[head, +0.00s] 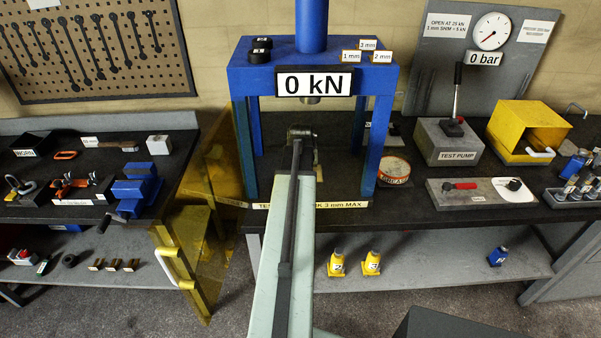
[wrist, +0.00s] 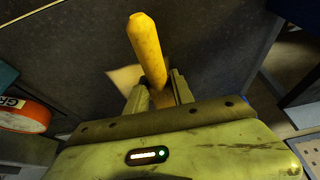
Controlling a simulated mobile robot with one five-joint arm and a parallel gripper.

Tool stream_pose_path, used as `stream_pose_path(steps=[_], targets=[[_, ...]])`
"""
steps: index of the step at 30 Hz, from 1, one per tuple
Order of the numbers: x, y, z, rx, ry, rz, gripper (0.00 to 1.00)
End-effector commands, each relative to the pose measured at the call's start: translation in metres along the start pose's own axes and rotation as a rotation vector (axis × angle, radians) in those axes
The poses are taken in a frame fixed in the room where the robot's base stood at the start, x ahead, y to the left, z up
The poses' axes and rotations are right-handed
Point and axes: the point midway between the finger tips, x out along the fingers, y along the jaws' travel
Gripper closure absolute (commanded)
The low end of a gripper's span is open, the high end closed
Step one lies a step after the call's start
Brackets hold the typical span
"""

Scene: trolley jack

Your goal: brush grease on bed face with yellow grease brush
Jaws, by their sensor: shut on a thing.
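The yellow grease brush (wrist: 148,50) is held between the two fingers of my gripper (wrist: 158,95). Its yellow handle sticks out past the fingertips in the wrist view. A pale tan patch (wrist: 124,77) shows behind the left finger; I cannot tell whether it is the bristles. In the head view my gripper (head: 301,132) is inside the blue press frame (head: 240,150), below the ram, and the brush cannot be made out there. The bed face cannot be clearly picked out; my arm covers the middle of the press. The grease tin (head: 393,171) stands right of the press, also in the wrist view (wrist: 25,117).
The press's blue posts stand close on both sides of my arm. A test pump (head: 450,141), a yellow guard box (head: 528,132) and a grey plate with a red-handled tool (head: 482,190) are to the right. A yellow see-through panel (head: 203,225) stands left.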

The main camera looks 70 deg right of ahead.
Motion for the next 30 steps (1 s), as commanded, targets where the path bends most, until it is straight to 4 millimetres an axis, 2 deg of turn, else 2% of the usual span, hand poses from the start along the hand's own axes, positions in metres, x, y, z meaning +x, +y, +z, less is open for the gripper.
stream_pose_path(steps=[30], targets=[[0.010, 0.000, 0.004, 0.000, 0.000, 0.000, 1.00]])
